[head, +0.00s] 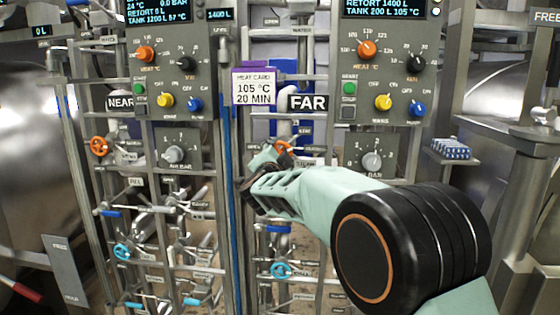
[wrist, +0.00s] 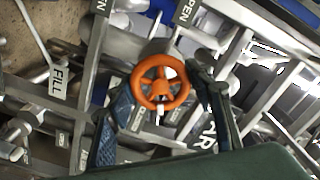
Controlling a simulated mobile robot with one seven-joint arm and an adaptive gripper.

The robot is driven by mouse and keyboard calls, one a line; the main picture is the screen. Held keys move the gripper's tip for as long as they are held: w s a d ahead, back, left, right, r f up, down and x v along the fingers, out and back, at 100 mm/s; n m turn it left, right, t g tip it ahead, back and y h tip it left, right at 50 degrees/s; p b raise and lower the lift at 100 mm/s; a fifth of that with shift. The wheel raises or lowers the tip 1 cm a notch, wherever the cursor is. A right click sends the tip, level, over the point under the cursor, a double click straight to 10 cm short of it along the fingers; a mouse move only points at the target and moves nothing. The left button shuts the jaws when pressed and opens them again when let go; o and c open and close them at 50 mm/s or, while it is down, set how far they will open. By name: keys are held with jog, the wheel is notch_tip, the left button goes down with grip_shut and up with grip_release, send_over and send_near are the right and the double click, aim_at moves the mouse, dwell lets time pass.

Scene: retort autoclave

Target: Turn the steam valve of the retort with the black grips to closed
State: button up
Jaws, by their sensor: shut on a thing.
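The orange steam valve wheel (head: 284,147) of the far panel is partly hidden behind my gripper (head: 264,168) in the head view. In the wrist view the orange wheel (wrist: 160,87) faces me between the two fingers of my gripper (wrist: 161,90), which is shut on its rim. A second orange wheel (head: 99,146) sits under the NEAR sign (head: 120,103) at the left, away from my gripper. The FAR sign (head: 307,102) hangs just above my gripper. I cannot make out black grips on either retort; a red grip (head: 22,291) shows at the lower left.
Blue valve wheels (head: 282,269) and (head: 122,251) sit lower on the pipe racks. Rails and pipes surround the held wheel closely. A purple-topped heat card (head: 254,88) hangs between the panels. The far control panel (head: 385,95) is above my arm.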

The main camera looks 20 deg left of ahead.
jog(key=shift+m+b, duration=1.15)
jog(key=shift+m, duration=1.05)
jog(key=o, duration=1.2)
jog(key=shift+c, duration=0.2)
jog(key=v, duration=1.2)
